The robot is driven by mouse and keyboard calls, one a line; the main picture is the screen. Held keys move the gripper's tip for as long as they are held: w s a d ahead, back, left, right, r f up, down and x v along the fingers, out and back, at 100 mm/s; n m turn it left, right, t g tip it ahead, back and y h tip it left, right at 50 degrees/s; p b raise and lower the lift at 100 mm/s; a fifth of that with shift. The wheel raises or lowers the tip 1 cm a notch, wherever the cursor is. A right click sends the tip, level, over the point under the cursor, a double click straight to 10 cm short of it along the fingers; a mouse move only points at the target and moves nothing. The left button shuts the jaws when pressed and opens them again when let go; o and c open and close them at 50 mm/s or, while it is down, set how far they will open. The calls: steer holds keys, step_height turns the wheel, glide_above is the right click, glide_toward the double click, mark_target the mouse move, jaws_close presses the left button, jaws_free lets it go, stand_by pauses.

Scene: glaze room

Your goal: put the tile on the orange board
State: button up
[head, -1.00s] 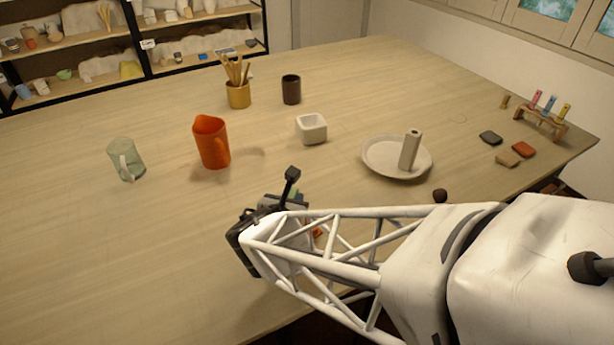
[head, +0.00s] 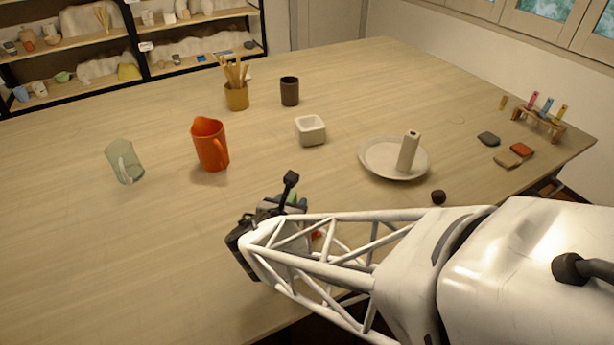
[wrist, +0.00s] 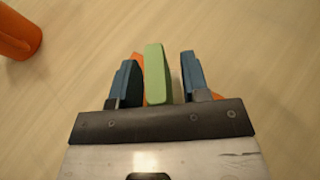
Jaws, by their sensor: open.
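The light green tile (wrist: 156,73) stands out between the two blue fingers of my gripper (wrist: 158,68) in the wrist view. The fingers are open, with a gap on each side of the tile. Parts of the orange board (wrist: 138,61) show behind and below the tile and fingers. In the head view my gripper (head: 272,212) is low over the near part of the table. It hides most of the tile (head: 292,198) and the board (head: 316,235). I cannot tell whether the tile touches the board.
An orange jug (head: 209,146) stands behind and left of my gripper, with a glass pitcher (head: 124,162) farther left. A square white bowl (head: 310,131) stands behind. A plate (head: 376,170) holding a pale cylinder (head: 408,152) is to the right. The table's left front is clear.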

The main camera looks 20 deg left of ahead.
steer(key=shift+r, duration=0.2)
steer(key=v, duration=1.2)
stand_by(0.4)
stand_by(0.8)
steer(key=w+d+r+m+g+h, duration=0.2)
steer(key=w+d+m+g+h, duration=0.1)
steer(key=d+m, duration=0.55)
steer(key=w+d+r+m+g+h, duration=0.25)
steer(key=d+m, duration=0.35)
steer(key=d, duration=0.5)
steer(key=s+d+r+m+g+y, duration=0.2)
steer(key=s+d+r+m, duration=0.1)
steer(key=d+m, duration=0.6)
steer(key=s+d+r+m+g+y, duration=0.3)
steer(key=d+m, duration=0.6)
steer(key=m, duration=0.3)
steer(key=shift+s+r+m, duration=0.2)
steer(key=shift+s+m, duration=0.15)
steer(key=shift+s, duration=0.55)
